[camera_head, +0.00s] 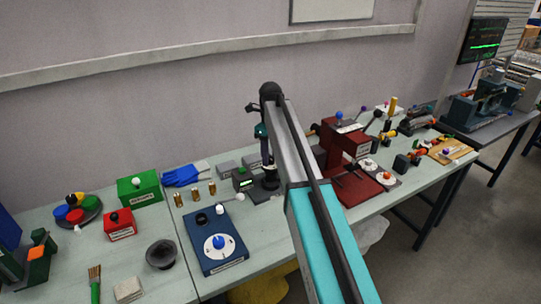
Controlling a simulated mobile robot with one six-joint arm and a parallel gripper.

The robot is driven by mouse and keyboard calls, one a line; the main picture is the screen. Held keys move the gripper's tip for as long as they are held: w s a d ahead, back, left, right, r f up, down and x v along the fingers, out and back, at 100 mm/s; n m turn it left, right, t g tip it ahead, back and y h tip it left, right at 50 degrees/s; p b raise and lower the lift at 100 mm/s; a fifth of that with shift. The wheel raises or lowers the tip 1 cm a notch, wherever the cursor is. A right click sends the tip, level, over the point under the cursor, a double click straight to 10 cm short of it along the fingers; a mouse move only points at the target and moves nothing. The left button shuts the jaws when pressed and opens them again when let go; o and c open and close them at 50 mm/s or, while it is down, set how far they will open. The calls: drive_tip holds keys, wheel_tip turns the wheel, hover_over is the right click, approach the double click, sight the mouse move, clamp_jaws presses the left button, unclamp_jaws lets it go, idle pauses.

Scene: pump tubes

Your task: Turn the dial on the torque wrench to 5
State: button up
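No thing is plainly marked as the torque wrench at this size. A blue box (205,262) on the near table has a white round dial (229,252) on top with a blue knob (219,242) in its middle. The dial's marks are too small to read. Two smaller white dials, one (368,163) behind the other (387,178), sit beside the dark red machine on the right. My gripper (263,138) is at the far end of my arm, near the back of the table, well behind the blue box. Its fingers are too small and dark to tell open from shut.
A dark red press (340,150) stands right of my arm. Brass cylinders (195,192), a green box (139,191), a red box (119,225) and a dark bowl (161,255) are on the left.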

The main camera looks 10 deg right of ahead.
sight(271, 159)
wheel_tip(271, 159, up, 14)
drive_tip(key=b, duration=0.3)
idle(0.8)
